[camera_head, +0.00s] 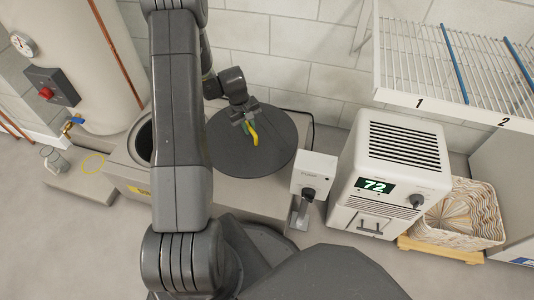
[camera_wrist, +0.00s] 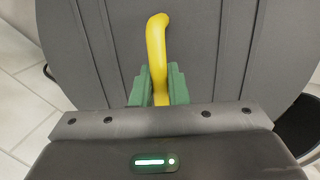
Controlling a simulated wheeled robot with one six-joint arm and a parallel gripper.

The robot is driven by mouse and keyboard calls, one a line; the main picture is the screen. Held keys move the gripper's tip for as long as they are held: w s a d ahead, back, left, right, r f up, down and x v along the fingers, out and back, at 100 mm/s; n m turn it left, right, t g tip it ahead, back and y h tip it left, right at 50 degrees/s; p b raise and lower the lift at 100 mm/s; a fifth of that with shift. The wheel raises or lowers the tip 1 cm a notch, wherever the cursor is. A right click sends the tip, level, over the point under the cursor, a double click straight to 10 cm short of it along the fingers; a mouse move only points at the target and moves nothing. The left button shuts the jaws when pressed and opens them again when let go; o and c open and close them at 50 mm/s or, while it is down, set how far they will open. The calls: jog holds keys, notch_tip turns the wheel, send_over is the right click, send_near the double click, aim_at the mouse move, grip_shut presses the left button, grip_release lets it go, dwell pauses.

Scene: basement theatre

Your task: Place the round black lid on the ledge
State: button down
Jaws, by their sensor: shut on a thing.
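The round black lid (camera_head: 275,150) has a yellow handle (camera_head: 254,134). My gripper (camera_head: 249,122) is shut on that handle, with the lid below it. In the wrist view the green fingertips (camera_wrist: 158,88) sit on both sides of the yellow handle (camera_wrist: 157,45), and the lid (camera_wrist: 220,50) fills most of the picture. The lid is over the grey ledge (camera_head: 262,200), right of a dark round opening (camera_head: 143,142). I cannot tell whether the lid touches the ledge. My arm hides part of the opening and ledge.
A small white box (camera_head: 314,172) on a post stands right of the lid. Beyond it are a white dehumidifier (camera_head: 385,185) reading 72 and a patterned basket (camera_head: 458,215). A wire shelf (camera_head: 455,60) is above. A tank (camera_head: 75,60) stands left.

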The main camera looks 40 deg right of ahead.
jog(key=f+b, duration=0.1)
jog(key=f, duration=0.2)
jog(key=f+b, duration=0.1)
jog(key=f, duration=0.2)
jog(key=f+b, duration=0.1)
jog(key=f, duration=0.2)
jog(key=shift+d+f, duration=0.25)
jog(key=shift+f, duration=0.15)
jog(key=shift+f+b, duration=0.15)
jog(key=shift+b, duration=0.25)
jog(key=c, duration=1.4)
grip_release()
jog(key=r+p, duration=0.1)
jog(key=r, duration=0.3)
jog(key=w+a+r+p, duration=0.1)
jog(key=r+p, duration=0.1)
jog(key=r, duration=0.2)
jog(key=r+p, duration=0.1)
jog(key=r, duration=0.3)
jog(key=shift+w+a+p, duration=0.2)
jog(key=shift+a+p, duration=0.1)
jog(key=shift+p, duration=0.05)
